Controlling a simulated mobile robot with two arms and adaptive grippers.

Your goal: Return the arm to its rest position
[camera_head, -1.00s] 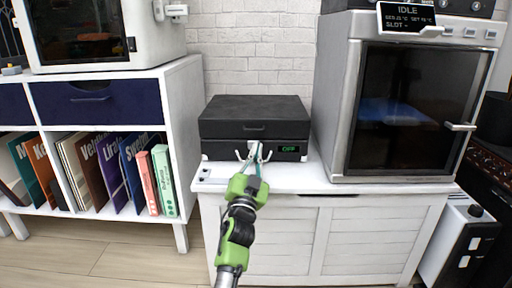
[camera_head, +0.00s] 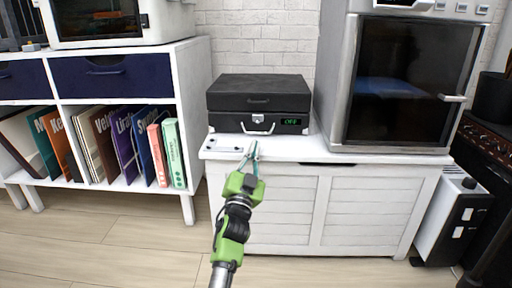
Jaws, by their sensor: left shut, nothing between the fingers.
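My left gripper (camera_head: 250,158) is in front of the white cabinet, near its top front edge. Its fingers are closed together with nothing between them. My green and black left arm reaches up to it from the bottom of the view. Behind the gripper, a black box (camera_head: 257,93) with a white handle, a latch and a display reading "OFF" stands on the cabinet top, its lid shut. The gripper is apart from the handle. My right gripper is not in view.
The white cabinet (camera_head: 366,205) has slatted doors. A large oven-like machine (camera_head: 404,88) stands on it at right. A white shelf (camera_head: 193,130) with books and navy drawers is at left. A white and black unit (camera_head: 450,222) stands at lower right. The wooden floor (camera_head: 100,240) is clear.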

